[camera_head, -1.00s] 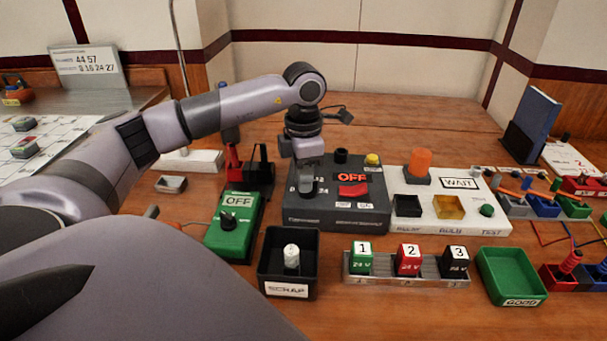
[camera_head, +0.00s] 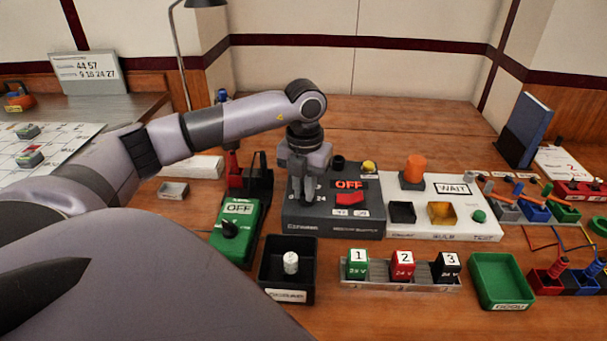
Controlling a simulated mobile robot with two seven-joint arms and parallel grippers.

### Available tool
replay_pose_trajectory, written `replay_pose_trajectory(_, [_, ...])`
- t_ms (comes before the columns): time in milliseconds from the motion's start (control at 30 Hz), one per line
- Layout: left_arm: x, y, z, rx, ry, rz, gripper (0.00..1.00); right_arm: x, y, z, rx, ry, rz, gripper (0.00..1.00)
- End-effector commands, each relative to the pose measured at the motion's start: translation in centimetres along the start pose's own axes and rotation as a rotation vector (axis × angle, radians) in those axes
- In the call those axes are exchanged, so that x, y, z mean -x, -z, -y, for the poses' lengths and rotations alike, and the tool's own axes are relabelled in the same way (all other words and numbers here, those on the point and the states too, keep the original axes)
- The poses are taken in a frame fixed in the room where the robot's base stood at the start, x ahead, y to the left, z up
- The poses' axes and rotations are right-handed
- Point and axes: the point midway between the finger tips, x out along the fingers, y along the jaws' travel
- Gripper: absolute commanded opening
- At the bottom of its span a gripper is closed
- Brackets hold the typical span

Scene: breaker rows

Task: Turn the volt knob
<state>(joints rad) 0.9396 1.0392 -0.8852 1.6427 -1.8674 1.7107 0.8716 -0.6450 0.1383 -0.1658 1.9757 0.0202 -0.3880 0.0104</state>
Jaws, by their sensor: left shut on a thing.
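The dark grey supply box (camera_head: 345,228) stands mid-table, with a lit red OFF display, a red switch (camera_head: 346,198), a black knob and a yellow knob on top. My left gripper (camera_head: 303,196) points straight down onto the left part of its top face, where the volt knob sits. Its fingers are shut on the knob, which they almost wholly hide. A "24" mark shows just right of the fingertips. My right gripper is not in view.
A green OFF box (camera_head: 236,222) stands close left of the supply box. A black scrap bin (camera_head: 287,255), a rack (camera_head: 400,283) of numbered blocks and a green tray (camera_head: 501,279) lie in front. A white WAIT tester (camera_head: 460,219) stands right.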

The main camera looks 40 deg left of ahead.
Motion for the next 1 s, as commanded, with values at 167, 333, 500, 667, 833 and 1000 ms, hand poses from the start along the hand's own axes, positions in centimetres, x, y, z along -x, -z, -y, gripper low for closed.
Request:
replay_pose_trajectory(167, [0.3, -0.1, 0.1, 0.169, 0.002, 0.003, 0.0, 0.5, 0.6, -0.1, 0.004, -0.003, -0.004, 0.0])
replay_pose_trajectory(333, [0.3, -0.1, 0.3, 0.327, 0.002, 0.002, 0.0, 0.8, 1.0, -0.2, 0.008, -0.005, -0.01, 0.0])
replay_pose_trajectory(500, [0.3, -0.2, 0.4, 0.472, 0.003, 0.004, 0.0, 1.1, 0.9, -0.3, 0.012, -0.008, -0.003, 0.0])
replay_pose_trajectory(667, [0.3, -0.3, 0.5, 0.584, 0.003, 0.004, 0.0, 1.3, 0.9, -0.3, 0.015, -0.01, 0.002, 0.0])
replay_pose_trajectory(833, [0.2, -0.3, 0.5, 0.669, 0.003, 0.004, 0.0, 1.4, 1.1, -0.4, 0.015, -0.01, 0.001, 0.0])
replay_pose_trajectory(1000, [0.2, -0.4, 0.5, 0.719, 0.003, 0.005, 0.0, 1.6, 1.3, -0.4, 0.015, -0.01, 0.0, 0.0])
